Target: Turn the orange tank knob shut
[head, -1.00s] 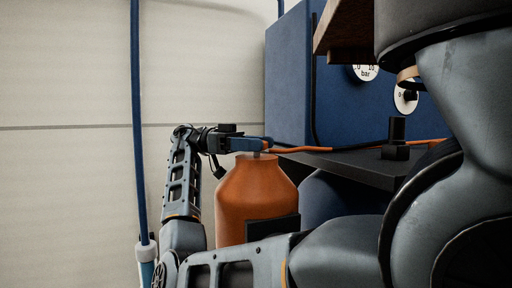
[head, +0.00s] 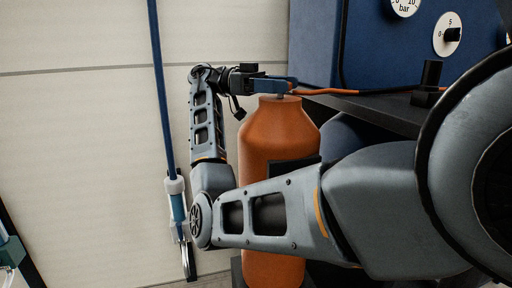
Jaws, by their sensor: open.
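The orange tank (head: 272,130) stands upright in the middle of the head view, behind my arm, which hides part of its body. A short grey neck (head: 282,97) shows at its top. My gripper (head: 290,84) is level with the tank top, its blue fingers just above or around that neck. It is open. The knob itself is not clearly visible; the fingers cover that spot. I cannot tell whether the fingers touch it.
An orange hose (head: 325,91) runs right from the tank top. A dark shelf (head: 385,108) and a blue cabinet (head: 365,50) with dials, one a black knob (head: 452,35), stand close on the right. A blue pole (head: 160,90) hangs at left before a pale wall.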

